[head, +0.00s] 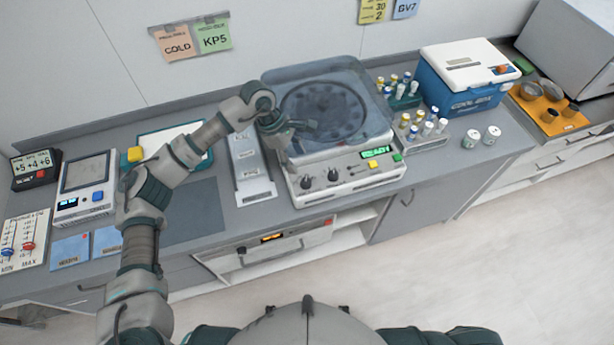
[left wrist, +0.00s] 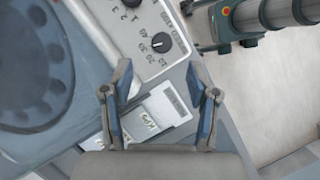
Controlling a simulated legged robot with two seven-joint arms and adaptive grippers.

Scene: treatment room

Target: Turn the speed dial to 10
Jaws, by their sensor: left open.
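The centrifuge (head: 345,187) stands on the counter, its clear lid over a dark round rotor and its green display reading READY. Two black dials sit on its front panel. The left dial (head: 306,182) has the marks 10, 20, 30 and 40 beside it in the left wrist view (left wrist: 161,42); its small lettering is blurred and its exact setting is unclear. The other dial (head: 333,174) has marks starting 1, 2 and is partly cut off in the left wrist view (left wrist: 132,3). My left gripper (head: 298,145) is open and empty, above the panel's left end. My right gripper is out of view.
A grey tray with labels (head: 252,180) lies left of the centrifuge. A yellow button (head: 373,164) and a green one (head: 397,157) are on the panel's right. Vial racks (head: 425,141) and a blue cooler (head: 463,95) stand to the right. Floor in front is clear.

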